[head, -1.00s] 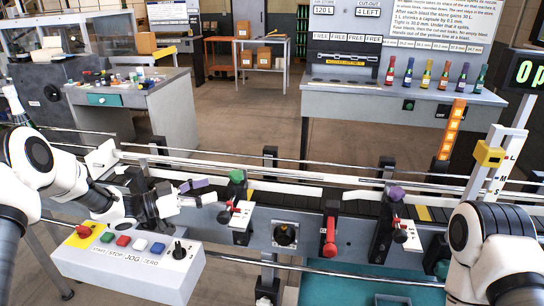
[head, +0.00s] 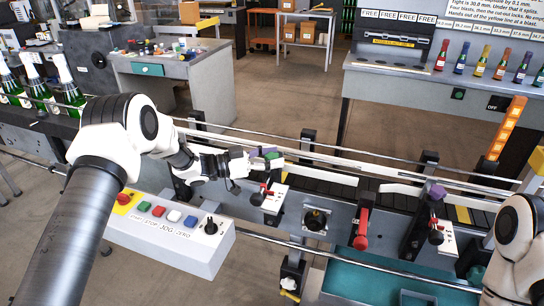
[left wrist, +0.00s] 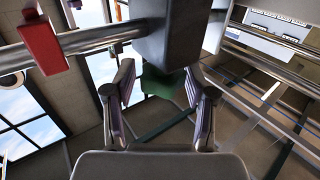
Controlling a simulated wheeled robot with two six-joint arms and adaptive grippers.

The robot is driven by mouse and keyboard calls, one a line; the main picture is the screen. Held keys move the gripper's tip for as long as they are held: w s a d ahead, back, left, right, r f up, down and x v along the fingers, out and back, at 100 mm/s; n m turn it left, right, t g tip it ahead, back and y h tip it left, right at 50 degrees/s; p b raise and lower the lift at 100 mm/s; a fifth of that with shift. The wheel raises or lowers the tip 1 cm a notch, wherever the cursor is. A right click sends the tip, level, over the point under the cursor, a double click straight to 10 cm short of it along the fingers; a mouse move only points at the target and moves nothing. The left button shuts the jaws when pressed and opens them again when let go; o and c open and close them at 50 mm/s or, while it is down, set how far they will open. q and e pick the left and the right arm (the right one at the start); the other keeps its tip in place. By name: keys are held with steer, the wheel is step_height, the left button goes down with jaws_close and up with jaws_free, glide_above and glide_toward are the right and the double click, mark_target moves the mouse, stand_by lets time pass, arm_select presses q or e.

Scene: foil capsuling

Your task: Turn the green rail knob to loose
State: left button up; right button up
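The green rail knob (head: 273,156) sits on top of a dark post at the conveyor's near rail, largely hidden by my left gripper in the head view. In the left wrist view the green knob (left wrist: 162,84) shows between the two fingers, against a dark grey block. My left gripper (left wrist: 163,92) is open, with one purple-padded finger on each side of the knob and gaps visible. In the head view the left gripper (head: 258,160) reaches the knob from the left. My right arm shows at the right edge; its gripper is out of view.
A red-handled lever (head: 262,193) with a white scale plate is just below the green knob. A purple knob (head: 435,191) tops another post to the right. A control box (head: 180,232) with coloured buttons lies below my left arm. Bottles (head: 68,92) stand at far left.

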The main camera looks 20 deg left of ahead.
arm_select(q)
steer(key=shift+f, duration=0.1)
steer(key=c, duration=0.6)
steer(key=shift+f+n+t+y, duration=0.1)
steer(key=shift+n+t+y, duration=0.3)
steer(key=shift+t, duration=0.1)
steer(key=shift+n+t+y+b, duration=0.4)
steer(key=shift+n+t+y, duration=0.2)
steer(key=shift+t, duration=0.2)
steer(key=n+t+y, duration=0.1)
steer(key=n+t+y+b, duration=0.1)
steer(key=shift+s+d+f+y, duration=0.1)
steer(key=shift+f+y, duration=0.05)
steer(key=shift+y, duration=0.15)
steer(key=n+t+y+b, duration=0.2)
steer(key=y, duration=0.1)
steer(key=shift+n+y, duration=0.3)
steer(key=shift+n, duration=0.1)
steer(key=shift+n+t+y+b, duration=0.3)
steer(key=shift+n+y+b, duration=0.25)
steer(key=shift+y, duration=0.25)
